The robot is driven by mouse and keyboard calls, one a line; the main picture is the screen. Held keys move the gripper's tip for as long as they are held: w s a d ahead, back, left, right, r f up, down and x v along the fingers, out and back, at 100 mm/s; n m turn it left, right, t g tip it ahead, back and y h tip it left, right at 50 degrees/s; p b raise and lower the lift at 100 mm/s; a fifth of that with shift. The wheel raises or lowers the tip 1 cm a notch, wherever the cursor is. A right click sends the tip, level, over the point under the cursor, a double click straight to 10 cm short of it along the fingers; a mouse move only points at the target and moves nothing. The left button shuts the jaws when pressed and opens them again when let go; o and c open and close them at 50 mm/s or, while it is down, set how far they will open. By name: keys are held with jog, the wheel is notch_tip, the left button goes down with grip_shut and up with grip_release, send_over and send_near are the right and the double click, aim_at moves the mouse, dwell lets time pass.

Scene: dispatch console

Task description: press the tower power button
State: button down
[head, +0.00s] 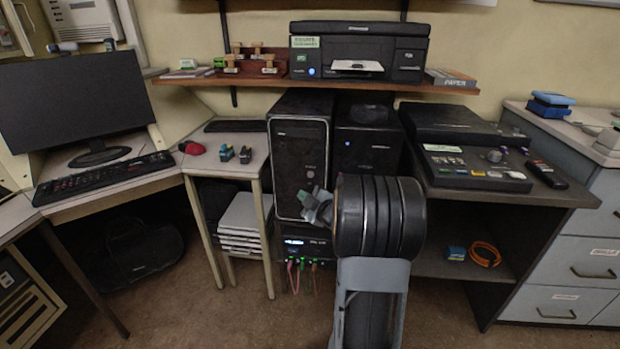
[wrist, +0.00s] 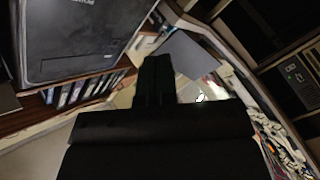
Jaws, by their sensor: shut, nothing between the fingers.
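A black computer tower with a silver-edged front (head: 299,150) stands left of a second dark tower (head: 367,150), which shows a small blue light. Small marks sit on the silver-edged tower's front, but I cannot tell which is the power button. My gripper (head: 308,203) is in front of the lower part of that front and hides some of it. I cannot tell whether it touches the tower. In the wrist view my gripper (wrist: 156,75) is dark, shut and empty. No button can be made out there.
A printer (head: 357,52) stands on the wooden shelf (head: 430,88) above the towers. A black unit with green lights and cables (head: 310,247) sits below. A small table (head: 232,165) is at left, and a dark desk (head: 520,190) at right.

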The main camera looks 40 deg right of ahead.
jog(key=shift+w+d+p, duration=0.7)
jog(key=shift+w+d, duration=2.3)
jog(key=shift+w, duration=0.2)
jog(key=shift+w+d, duration=0.15)
jog(key=shift+w+d, duration=0.15)
jog(key=shift+w+d, duration=0.25)
dwell(0.9)
jog(key=shift+s, duration=0.1)
dwell(0.3)
jog(key=shift+s+a, duration=0.45)
jog(key=shift+a, duration=0.1)
jog(key=shift+b, duration=0.3)
jog(key=shift+s+a+b, duration=0.55)
jog(key=shift+s+a, duration=1.2)
jog(key=shift+s, duration=0.1)
